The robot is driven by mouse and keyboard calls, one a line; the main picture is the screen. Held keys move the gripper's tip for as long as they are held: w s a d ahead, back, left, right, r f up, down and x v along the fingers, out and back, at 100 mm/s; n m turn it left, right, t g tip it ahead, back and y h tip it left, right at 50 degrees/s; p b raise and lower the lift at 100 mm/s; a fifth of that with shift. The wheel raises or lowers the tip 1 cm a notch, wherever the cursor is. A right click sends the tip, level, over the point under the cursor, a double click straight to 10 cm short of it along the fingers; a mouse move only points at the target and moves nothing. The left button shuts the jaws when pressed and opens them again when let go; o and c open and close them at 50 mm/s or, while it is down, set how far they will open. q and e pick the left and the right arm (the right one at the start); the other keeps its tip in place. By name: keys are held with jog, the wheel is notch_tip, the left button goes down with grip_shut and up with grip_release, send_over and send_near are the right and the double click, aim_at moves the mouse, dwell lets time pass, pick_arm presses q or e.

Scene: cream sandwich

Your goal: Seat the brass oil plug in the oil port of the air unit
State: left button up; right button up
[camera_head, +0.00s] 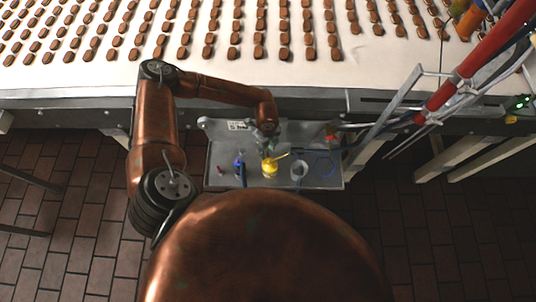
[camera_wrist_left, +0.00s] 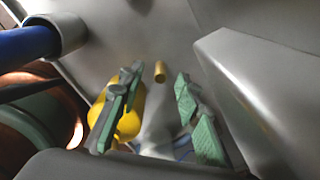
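In the left wrist view a small brass-coloured cylinder (camera_wrist_left: 160,72), which looks like the oil plug, shows against a grey surface. My left gripper (camera_wrist_left: 159,78) is open, its green-padded fingers on either side of the cylinder in the picture, with gaps to both. I cannot tell how far beyond the fingertips the cylinder is. In the head view my left gripper (camera_head: 268,133) is over the back of a grey tray (camera_head: 225,180), small and partly hidden by my arm. I cannot clearly make out the air unit or its oil port. My right gripper is out of view.
A yellow oil can (camera_head: 269,168) stands in the tray, between a blue-handled item (camera_head: 241,172) and a grey cup (camera_head: 299,171). A blue loop (camera_head: 322,165) lies at the right. The conveyor (camera_head: 90,75) with biscuits runs behind. A grey block (camera_wrist_left: 250,90) flanks the right finger.

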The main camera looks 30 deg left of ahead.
aim_at(267, 152)
pick_arm(q)
notch_tip(267, 152, down, 3)
jog(key=shift+d+f, duration=0.1)
grip_shut()
dwell(0.3)
